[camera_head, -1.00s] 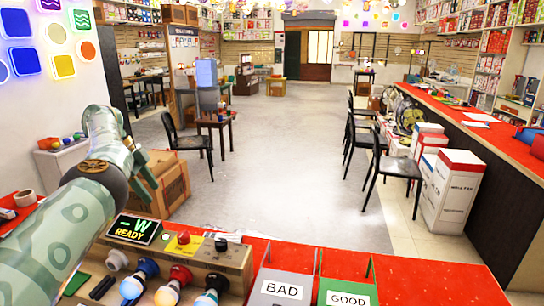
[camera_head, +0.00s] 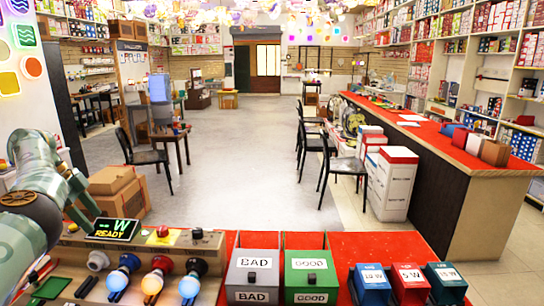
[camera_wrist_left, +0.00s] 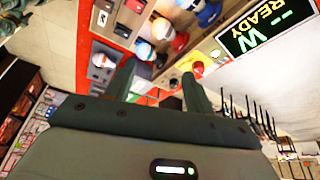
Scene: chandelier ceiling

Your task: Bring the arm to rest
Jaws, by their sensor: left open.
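My left arm (camera_head: 35,185), pale green and patterned, comes in at the left edge of the head view, above the left end of the red counter (camera_head: 385,245). The tester panel with the READY display (camera_head: 112,229) and the bulbs lie beyond the fingers in that view. My right gripper is in neither view.
Several bulbs stand in the wooden tester. A grey BAD bin (camera_head: 256,270) and a green GOOD bin (camera_head: 311,272) stand to its right. Blue, red and teal boxes marked with watts (camera_head: 408,283) stand further right. Open floor lies beyond the counter.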

